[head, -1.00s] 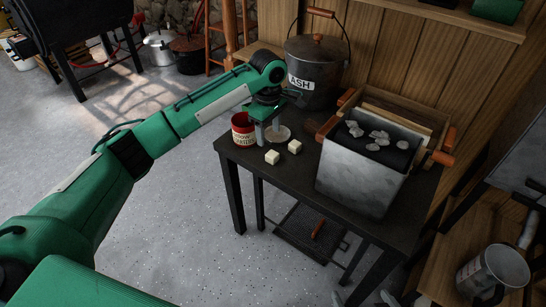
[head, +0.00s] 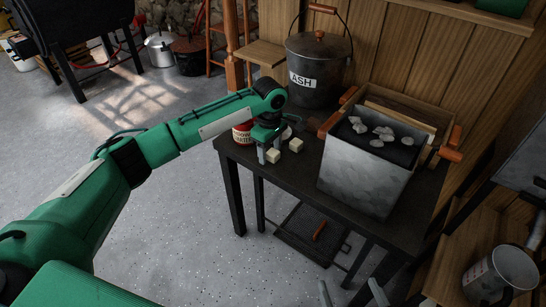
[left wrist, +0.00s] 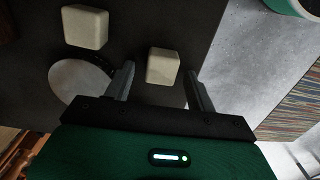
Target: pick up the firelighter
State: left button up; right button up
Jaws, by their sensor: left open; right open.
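Two small cream firelighter cubes lie on the dark table. The nearer firelighter (head: 273,156) is right by my left gripper (head: 269,151). In the left wrist view this firelighter (left wrist: 163,67) shows in the gap between the two open fingers (left wrist: 160,85), apart from both. The other firelighter (head: 296,145) lies to the right and also shows in the left wrist view (left wrist: 85,27), outside the fingers. A red tin (head: 242,133) stands behind my left wrist, partly hidden. My right gripper (head: 351,293) shows only as two spread grey fingertips at the bottom edge.
A pale round disc (left wrist: 82,80) lies beside the left finger. A grey metal bin of pale lumps (head: 362,172) and a wooden crate (head: 447,150) fill the table's right side. A lidded ash bucket (head: 316,75) stands behind. The table's front left edge is close to the gripper.

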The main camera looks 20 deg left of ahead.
pick_arm(q)
jog(key=c, duration=1)
jog(key=shift+r, duration=0.1)
jog(key=shift+c, duration=0.2)
